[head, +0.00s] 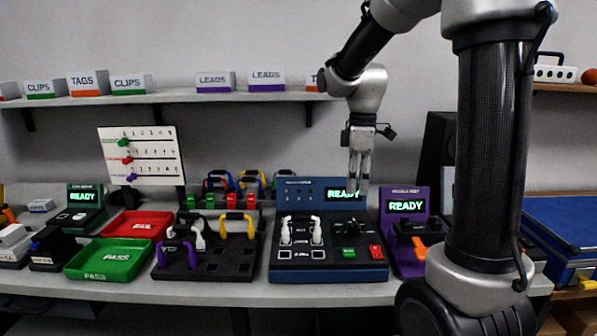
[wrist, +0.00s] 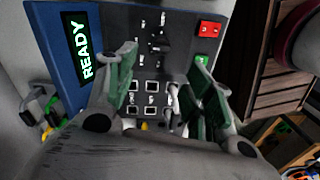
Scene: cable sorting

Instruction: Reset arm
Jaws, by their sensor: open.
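My gripper (head: 360,165) hangs from my arm above the blue tester (head: 330,275) with its fingers pointing down. In the wrist view, its two green-padded fingers (wrist: 163,95) are apart with nothing held between them. The tester's lit display (wrist: 80,48) reads READY, and its dark panel shows square sockets, a red button (wrist: 210,27) and a green button (wrist: 203,58). In the head view, a white cable (head: 301,230) sits on the tester, below my gripper and apart from it.
A green PASS tray (head: 105,272) and red FAIL tray (head: 148,216) lie left. A dark cable holder (head: 215,268) with purple, white and yellow cables stands beside the tester. A purple station (head: 405,206) is right. A shelf (head: 170,97) with labelled boxes runs behind.

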